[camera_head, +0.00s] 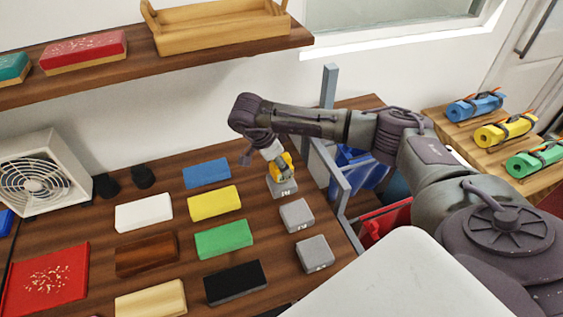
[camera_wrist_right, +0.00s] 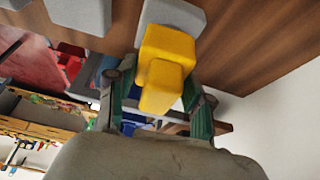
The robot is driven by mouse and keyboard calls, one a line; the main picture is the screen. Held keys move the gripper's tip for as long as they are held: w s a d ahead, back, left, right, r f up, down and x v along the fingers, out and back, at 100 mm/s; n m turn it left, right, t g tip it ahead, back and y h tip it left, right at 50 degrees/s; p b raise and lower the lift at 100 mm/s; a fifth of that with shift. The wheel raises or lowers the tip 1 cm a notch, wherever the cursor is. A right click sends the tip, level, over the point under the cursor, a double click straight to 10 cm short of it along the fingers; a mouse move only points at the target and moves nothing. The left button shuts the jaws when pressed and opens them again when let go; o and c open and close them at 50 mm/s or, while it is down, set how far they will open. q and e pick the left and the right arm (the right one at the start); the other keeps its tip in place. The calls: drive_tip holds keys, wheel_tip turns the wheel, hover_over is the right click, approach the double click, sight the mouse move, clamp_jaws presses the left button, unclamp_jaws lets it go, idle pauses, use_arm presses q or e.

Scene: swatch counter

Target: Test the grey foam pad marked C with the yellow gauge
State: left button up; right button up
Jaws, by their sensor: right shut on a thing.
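My right gripper (camera_head: 280,164) is shut on the yellow gauge (camera_wrist_right: 167,55), a blocky yellow piece that points down at the counter. In the head view the gauge is at the farthest of three grey foam pads (camera_head: 284,189). It overlaps that pad in both views; I cannot tell whether it touches it. The middle grey pad (camera_head: 297,215) and the nearest grey pad (camera_head: 315,253) lie in the same column. Their marks are too small to read, so I cannot tell which is C. My left gripper is not in view.
Blue (camera_head: 207,173), yellow (camera_head: 214,203), green (camera_head: 223,239) and black (camera_head: 235,283) blocks lie left of the pads. A white fan (camera_head: 42,172) stands at the left. A grey post (camera_head: 329,90) and rail run along the counter's right edge. A shelf with a wooden tray (camera_head: 222,31) hangs above.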

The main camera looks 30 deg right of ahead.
drive_tip(key=shift+s+f+b, duration=0.1)
drive_tip(key=shift+f+b, duration=0.4)
drive_tip(key=shift+f, duration=0.1)
idle(1.5)
drive_tip(key=shift+r+p, duration=0.55)
drive_tip(key=shift+r, duration=0.3)
drive_tip(key=shift+r+p, duration=1.6)
drive_tip(key=shift+r, duration=1.15)
